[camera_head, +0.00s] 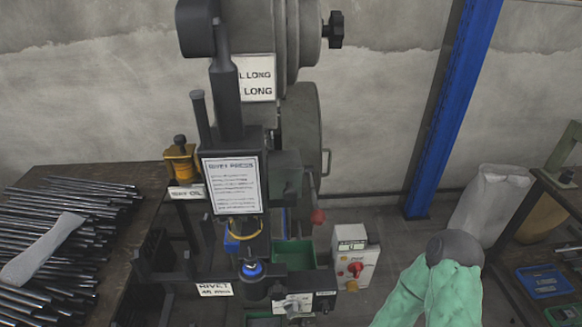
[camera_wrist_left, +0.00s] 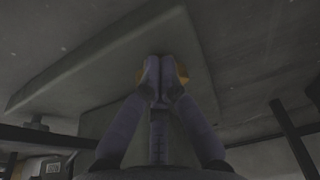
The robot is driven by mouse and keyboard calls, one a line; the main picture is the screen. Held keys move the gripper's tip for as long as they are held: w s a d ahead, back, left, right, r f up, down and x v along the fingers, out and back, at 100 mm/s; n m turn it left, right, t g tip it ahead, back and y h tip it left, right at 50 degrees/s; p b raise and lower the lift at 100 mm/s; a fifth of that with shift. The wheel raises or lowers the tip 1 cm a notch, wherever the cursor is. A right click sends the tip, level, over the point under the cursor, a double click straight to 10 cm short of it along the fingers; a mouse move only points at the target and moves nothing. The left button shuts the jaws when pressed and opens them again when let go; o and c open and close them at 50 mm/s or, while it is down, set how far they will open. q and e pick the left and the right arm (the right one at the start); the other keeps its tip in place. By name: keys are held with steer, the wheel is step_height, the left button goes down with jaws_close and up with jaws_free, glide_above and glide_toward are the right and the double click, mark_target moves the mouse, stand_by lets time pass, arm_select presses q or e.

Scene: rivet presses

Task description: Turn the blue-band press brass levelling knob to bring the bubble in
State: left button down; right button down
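The press (camera_head: 240,140) stands in the middle of the head view, with a blue band (camera_head: 252,268) low on its front. In the left wrist view, brass-coloured parts of a knob (camera_wrist_left: 140,75) show at both sides of my left fingertips. My left gripper (camera_wrist_left: 161,80) points up at the underside of a grey plate (camera_wrist_left: 100,62). Its fingers are close together at the knob and look shut on it, hiding most of it. My left gripper is hidden in the head view. My right gripper is in neither view. I cannot make out the level bubble.
A bench with many metal rods (camera_head: 60,250) is at the left. A green bin (camera_head: 294,254) and a switch box (camera_head: 355,262) with a red knob are by the press. A blue post (camera_head: 450,110) stands behind. Green cloth (camera_head: 432,292) with a dark rounded top is at lower right.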

arm_select(q)
steer(key=shift+s+f, duration=0.2)
steer(key=shift+f, duration=0.05)
steer(key=shift+s+d+f, duration=0.1)
steer(key=shift+s+d, duration=0.1)
steer(key=shift+d, duration=0.7)
steer(key=shift+w+d, duration=0.15)
steer(key=shift+d, duration=1)
steer(key=shift+s+d+p, duration=0.1)
steer(key=shift+s+p, duration=0.25)
steer(key=shift+p, duration=0.15)
step_height(320, 180, up, 6)
steer(key=a+p, duration=0.1)
steer(key=p, duration=0.5)
steer(key=shift+w, duration=0.25)
